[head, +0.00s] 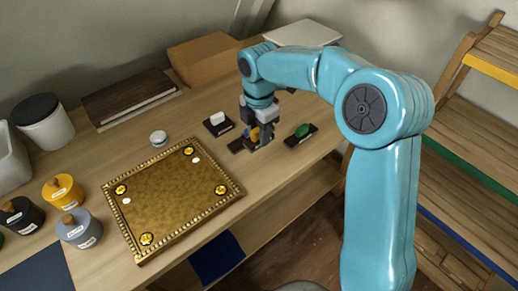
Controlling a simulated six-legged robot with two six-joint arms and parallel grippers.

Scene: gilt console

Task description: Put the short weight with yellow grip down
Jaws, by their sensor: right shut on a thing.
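The short weight with yellow grip (253,133) is at the middle of the wooden table, its yellow part partly hidden by my right gripper. My right gripper (257,137) points down from above and is shut on the yellow grip. A dark flat piece (236,146) shows just below and left of the fingers. I cannot tell whether the weight touches the surface under it. My left gripper is not in view.
A dark block with a white grip (217,119) stands left of the gripper, one with a green grip (302,130) right. A gilt panel (165,193) lies in front. A small round white-topped jar (158,138) and yellow canister (63,190) stand left.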

